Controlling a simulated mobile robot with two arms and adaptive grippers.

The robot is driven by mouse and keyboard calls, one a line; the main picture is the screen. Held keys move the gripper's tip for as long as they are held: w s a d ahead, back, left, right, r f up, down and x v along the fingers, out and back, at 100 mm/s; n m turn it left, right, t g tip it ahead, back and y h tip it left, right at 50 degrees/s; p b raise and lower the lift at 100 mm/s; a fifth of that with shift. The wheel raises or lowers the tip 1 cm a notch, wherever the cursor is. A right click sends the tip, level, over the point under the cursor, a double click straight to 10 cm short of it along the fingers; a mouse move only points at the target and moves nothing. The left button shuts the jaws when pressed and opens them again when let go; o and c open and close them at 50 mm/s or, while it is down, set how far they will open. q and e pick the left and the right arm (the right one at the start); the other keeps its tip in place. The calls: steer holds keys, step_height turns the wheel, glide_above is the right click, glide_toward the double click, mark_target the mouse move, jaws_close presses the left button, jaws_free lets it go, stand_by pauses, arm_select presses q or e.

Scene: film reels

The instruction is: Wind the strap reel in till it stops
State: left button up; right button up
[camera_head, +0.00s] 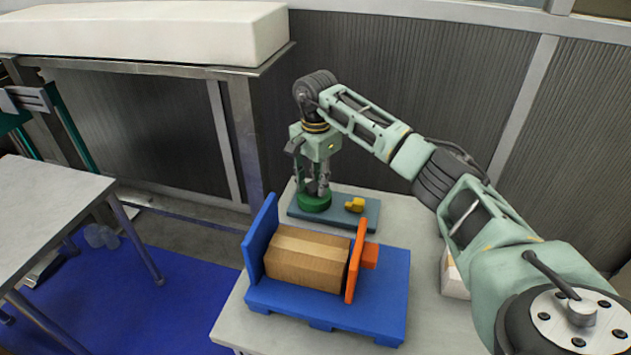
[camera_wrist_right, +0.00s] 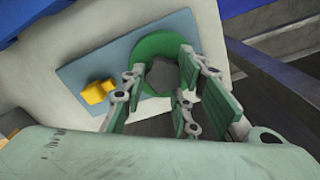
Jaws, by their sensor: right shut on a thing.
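The strap reel (camera_head: 314,203) is a round green piece on a flat blue-grey plate (camera_head: 338,219) at the back of the table. It also shows in the wrist view (camera_wrist_right: 150,45) as a green ring with a dark grey middle. My right gripper (camera_head: 317,190) points down over the reel and is shut on it. Its fingers (camera_wrist_right: 160,82) stand on both sides of the reel's middle in the wrist view and hide part of it. A small yellow piece (camera_head: 355,205) sits on the plate, right of the reel. No strap can be made out. My left gripper is out of view.
A brown carton (camera_head: 307,263) stands between a blue upright (camera_head: 262,240) and an orange plate (camera_head: 357,262) on a blue pallet (camera_head: 375,300), in front of the reel. A whitish box (camera_head: 454,277) is partly behind my right arm. Another table (camera_head: 45,205) stands left.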

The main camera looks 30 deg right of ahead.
steer(key=shift+s+d+f+m, duration=0.1)
steer(key=shift+s+m, duration=0.1)
steer(key=shift+m, duration=0.2)
steer(key=shift+m+p, duration=0.5)
steer(key=shift+m, duration=0.5)
steer(key=m, duration=0.1)
steer(key=m+p, duration=0.1)
steer(key=m, duration=0.1)
steer(key=shift+a+m, duration=0.2)
steer(key=shift+m, duration=0.1)
steer(key=m, duration=0.2)
steer(key=m+p, duration=0.1)
steer(key=m, duration=0.4)
steer(key=shift+a+f+p, duration=0.1)
steer(key=shift+a+p, duration=0.15)
steer(key=shift+p, duration=0.05)
steer(key=m+p, duration=0.1)
steer(key=m, duration=0.2)
steer(key=shift+w+a+m, duration=0.1)
steer(key=shift+m, duration=0.3)
steer(key=m, duration=0.3)
steer(key=shift+w+m+p, duration=0.1)
steer(key=shift+m+p, duration=0.2)
steer(key=shift+p, duration=0.05)
steer(key=m+p, duration=0.1)
steer(key=m, duration=0.5)
steer(key=shift+w+a+m+p, duration=0.1)
steer(key=shift+w+m+p, duration=0.1)
steer(key=shift+m+p, duration=0.15)
steer(key=shift+w, duration=0.1)
